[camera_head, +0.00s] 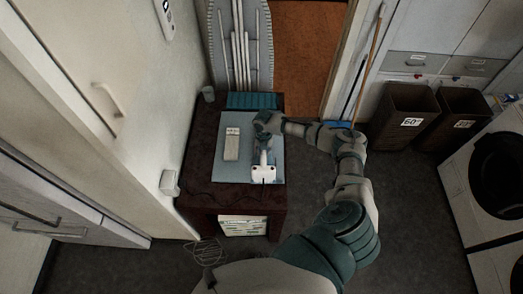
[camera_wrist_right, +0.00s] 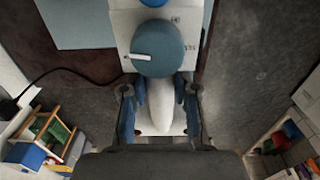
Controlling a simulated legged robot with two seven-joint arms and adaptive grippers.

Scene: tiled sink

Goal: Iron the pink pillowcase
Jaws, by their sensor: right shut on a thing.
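A white iron (camera_head: 262,174) is on the right part of a pale blue-grey sheet (camera_head: 245,120) on a dark red-brown table. My right gripper (camera_head: 264,143) is over the iron's rear. In the right wrist view, my right gripper (camera_wrist_right: 160,112) has its two fingers around the iron's white handle (camera_wrist_right: 163,110), shut on it. A round blue dial (camera_wrist_right: 157,48) shows on the iron just ahead of the fingers. A flat beige-grey block (camera_head: 231,143) lies left of the iron. I see no clearly pink cloth. My left gripper is not in view.
The dark table (camera_head: 200,165) stands against a wall at left. A dark cord (camera_wrist_right: 65,73) runs left from near the iron. An ironing board (camera_head: 240,40) leans behind. Brown bins (camera_head: 403,115) and white machines (camera_head: 490,165) stand right. Grey floor lies between.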

